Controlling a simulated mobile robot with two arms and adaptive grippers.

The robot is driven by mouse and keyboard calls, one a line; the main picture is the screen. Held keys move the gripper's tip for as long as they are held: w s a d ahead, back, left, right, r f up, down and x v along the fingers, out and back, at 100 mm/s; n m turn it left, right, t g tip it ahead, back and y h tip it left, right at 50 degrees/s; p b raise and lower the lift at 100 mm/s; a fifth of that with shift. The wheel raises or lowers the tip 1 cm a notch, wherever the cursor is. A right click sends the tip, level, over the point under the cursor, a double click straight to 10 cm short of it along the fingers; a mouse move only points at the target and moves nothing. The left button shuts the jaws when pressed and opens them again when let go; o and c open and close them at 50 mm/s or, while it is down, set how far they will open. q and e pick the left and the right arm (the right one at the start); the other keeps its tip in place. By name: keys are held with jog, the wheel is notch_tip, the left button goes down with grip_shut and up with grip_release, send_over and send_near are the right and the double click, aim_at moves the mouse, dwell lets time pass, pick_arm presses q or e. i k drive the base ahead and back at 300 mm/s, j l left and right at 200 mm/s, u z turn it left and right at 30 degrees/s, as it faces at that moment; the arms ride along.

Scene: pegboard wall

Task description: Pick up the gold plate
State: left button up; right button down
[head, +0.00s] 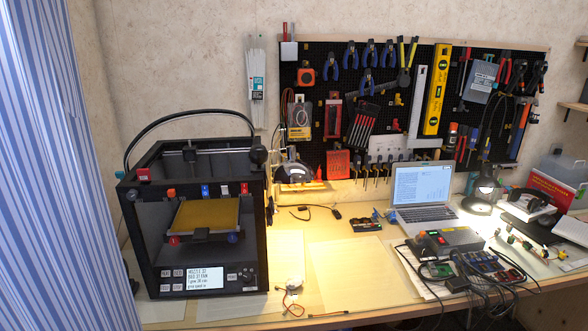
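The gold plate (207,219) is a flat, yellow-gold square. It lies level on the bed inside the open-fronted black 3D printer (258,225) at the left of the bench. The printer's frame surrounds it, and its front side faces me. Nothing is seen lying on the plate. Neither of my grippers shows in the head view.
The wooden bench (290,235) has clear room right of the printer, around a pale mat (350,280). A laptop (420,190), a lamp (486,188) and electronics with cables crowd the right. A pegboard (340,85) of tools hangs behind. A striped curtain (60,170) borders the left.

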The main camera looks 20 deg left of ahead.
aim_at(200, 217)
jog(key=u, duration=1.4)
